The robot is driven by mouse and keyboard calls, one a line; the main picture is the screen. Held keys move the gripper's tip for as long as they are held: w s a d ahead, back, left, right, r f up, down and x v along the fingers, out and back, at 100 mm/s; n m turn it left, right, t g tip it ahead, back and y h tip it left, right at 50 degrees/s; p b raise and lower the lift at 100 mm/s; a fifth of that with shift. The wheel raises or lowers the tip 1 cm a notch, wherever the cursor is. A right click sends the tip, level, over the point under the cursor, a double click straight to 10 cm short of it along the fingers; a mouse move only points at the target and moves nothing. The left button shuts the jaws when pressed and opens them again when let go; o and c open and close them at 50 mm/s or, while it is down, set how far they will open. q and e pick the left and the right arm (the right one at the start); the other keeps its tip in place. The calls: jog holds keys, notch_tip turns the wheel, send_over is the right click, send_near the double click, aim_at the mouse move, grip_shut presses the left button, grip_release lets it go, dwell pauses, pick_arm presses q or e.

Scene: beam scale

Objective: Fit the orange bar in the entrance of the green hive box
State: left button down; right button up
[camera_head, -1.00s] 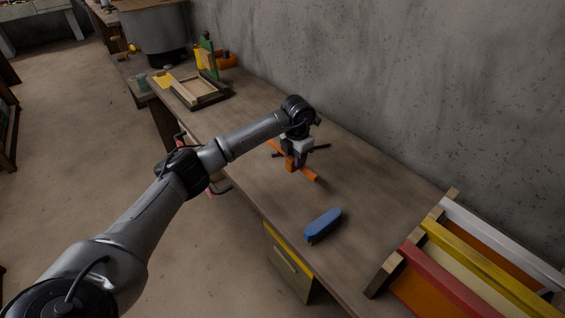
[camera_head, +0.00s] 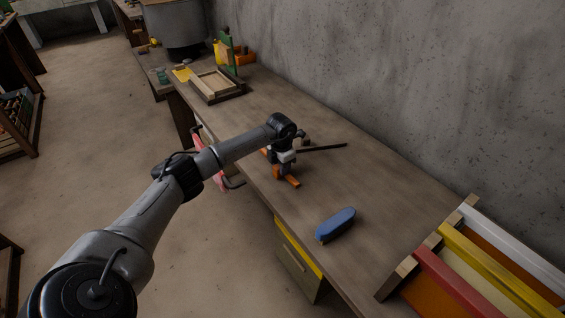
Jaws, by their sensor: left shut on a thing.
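The orange bar (camera_head: 292,182) is in my left gripper (camera_head: 279,173), over the front part of the workbench. The gripper is shut on the bar near its middle, and the wrist hides part of it. I cannot tell how far the bar is above the bench top. A dull green box with a yellow upper edge (camera_head: 297,265) stands below the bench's front edge; I cannot tell whether it is the hive box, and no entrance is clear. My right gripper is not in view.
A blue brush (camera_head: 335,224) lies on the workbench (camera_head: 375,190), with a dark thin tool (camera_head: 325,148) behind the gripper. A wooden frame (camera_head: 217,84) is at the far left end. Coloured hive frames (camera_head: 480,267) are at the lower right. A grey wall borders the back.

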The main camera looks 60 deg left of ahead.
pick_arm(q)
jog(key=shift+f, duration=0.15)
jog(key=c, duration=0.8)
grip_release()
jog(key=shift+f, duration=0.1)
jog(key=shift+b, duration=0.35)
jog(key=r, duration=0.4)
jog(key=r+p, duration=0.1)
jog(key=r, duration=0.9)
jog(key=shift+w+p, duration=0.3)
jog(key=shift+p, duration=0.05)
